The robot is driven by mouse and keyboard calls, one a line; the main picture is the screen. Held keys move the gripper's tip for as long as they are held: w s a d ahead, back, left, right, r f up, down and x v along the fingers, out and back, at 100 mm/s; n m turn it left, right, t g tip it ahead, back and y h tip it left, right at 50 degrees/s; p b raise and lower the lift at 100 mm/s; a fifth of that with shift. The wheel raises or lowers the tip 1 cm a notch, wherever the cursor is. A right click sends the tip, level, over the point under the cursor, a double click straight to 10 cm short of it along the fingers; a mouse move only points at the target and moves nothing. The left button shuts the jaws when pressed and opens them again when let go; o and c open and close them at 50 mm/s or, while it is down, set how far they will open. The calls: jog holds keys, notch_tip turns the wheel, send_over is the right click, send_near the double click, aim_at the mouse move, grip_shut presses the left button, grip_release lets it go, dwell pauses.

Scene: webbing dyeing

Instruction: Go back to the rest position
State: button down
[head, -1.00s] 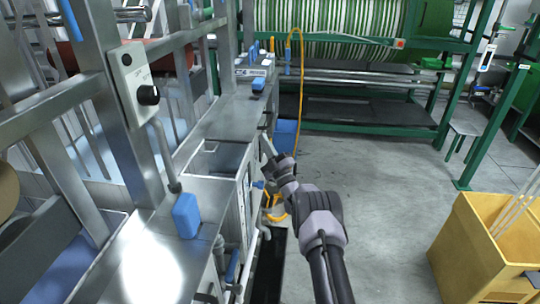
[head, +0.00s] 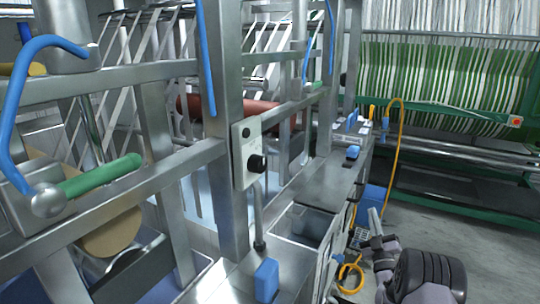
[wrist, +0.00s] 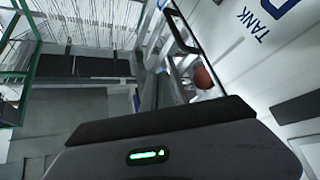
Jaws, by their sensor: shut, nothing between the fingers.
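My arm shows at the lower right of the head view, with my gripper (head: 376,222) pointing up, close to the right side of the steel machine. The gripper is shut and empty. It is small in this view, and its lower part merges with the wrist. In the wrist view a dark housing with a green light, part of my own arm end, fills the lower middle; the fingertips do not show clearly there.
The steel frame with a control box (head: 249,155) stands left of my arm. An open basin (head: 304,222) and blue block (head: 267,280) are on its ledge. An orange hose (head: 396,140) hangs beyond. Grey floor (head: 425,228) is open at right.

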jog(key=w+a+r+m+g+h, duration=0.1)
jog(key=a+r+m+g, duration=0.15)
jog(key=r, duration=0.45)
jog(key=w+a+r+m+g+h, duration=0.1)
jog(key=r+m+g, duration=0.1)
jog(key=r+m, duration=0.35)
jog(key=s+a+r+m+g+y, duration=0.1)
jog(key=s+a+r+g, duration=0.4)
jog(key=s+a, duration=0.45)
jog(key=s+a+f+g+y, duration=0.1)
jog(key=s+a, duration=0.4)
jog(key=s, duration=0.7)
jog(key=s+a+f+m+g+y, duration=0.1)
jog(key=s+a, duration=0.5)
jog(key=s, duration=0.6)
jog(key=s+a+f+m+g+y, duration=0.1)
jog(key=s+a+f+g+y, duration=0.2)
jog(key=s, duration=1)
jog(key=a+f+g, duration=0.1)
jog(key=a+g, duration=0.1)
jog(key=g, duration=0.1)
jog(key=shift+a+f, duration=0.35)
jog(key=shift+f, duration=0.05)
